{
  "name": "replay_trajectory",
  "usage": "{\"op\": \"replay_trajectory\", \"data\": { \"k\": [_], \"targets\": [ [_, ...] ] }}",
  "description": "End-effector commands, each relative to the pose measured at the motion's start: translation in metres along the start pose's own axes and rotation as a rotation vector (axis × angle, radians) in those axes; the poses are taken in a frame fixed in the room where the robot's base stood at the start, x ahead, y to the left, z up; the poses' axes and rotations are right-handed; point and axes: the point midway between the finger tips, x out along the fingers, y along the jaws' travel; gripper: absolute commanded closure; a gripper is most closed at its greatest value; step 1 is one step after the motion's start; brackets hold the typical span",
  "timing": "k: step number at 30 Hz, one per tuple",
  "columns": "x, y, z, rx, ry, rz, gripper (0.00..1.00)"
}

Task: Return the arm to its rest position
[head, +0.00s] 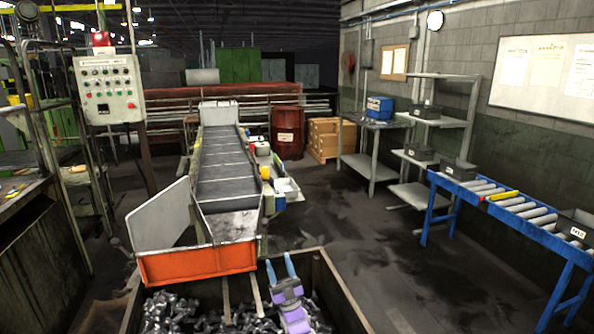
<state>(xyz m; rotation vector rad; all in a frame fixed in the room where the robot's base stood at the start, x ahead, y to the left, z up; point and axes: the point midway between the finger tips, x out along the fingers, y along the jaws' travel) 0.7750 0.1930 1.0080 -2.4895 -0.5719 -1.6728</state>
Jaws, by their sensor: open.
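My gripper (280,268) shows at the bottom centre of the head view. Its two blue fingers are spread apart with nothing between them, and they point up the picture. My purple and grey arm (290,306) reaches in from the bottom edge. In the picture, the arm overlaps the bin (341,297) full of dark metal parts (185,312). I cannot tell how high the gripper is above the bin's rim.
An orange-fronted conveyor (197,264) ends over the bin, just left of my gripper. A blue roller table (505,205) stands at the right by the wall. A control box (108,88) hangs at the left. Dark floor (400,265) lies clear between bin and roller table.

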Motion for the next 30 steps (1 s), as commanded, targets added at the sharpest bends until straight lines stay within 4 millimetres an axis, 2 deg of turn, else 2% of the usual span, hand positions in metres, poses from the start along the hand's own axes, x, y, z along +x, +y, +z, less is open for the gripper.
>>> {"op": "replay_trajectory", "data": {
  "k": [11, 17, 21, 25, 30],
  "targets": [
    [0.051, 0.027, 0.030, -0.026, -0.198, 0.011, 0.48],
    [0.087, 0.053, 0.050, -0.050, -0.397, 0.030, 0.48],
    [0.104, 0.071, 0.060, -0.066, -0.554, 0.047, 0.48],
    [0.116, 0.089, 0.063, -0.079, -0.703, 0.069, 0.48],
    [0.123, 0.111, 0.053, -0.092, -0.899, 0.102, 0.48]
  ]
}}
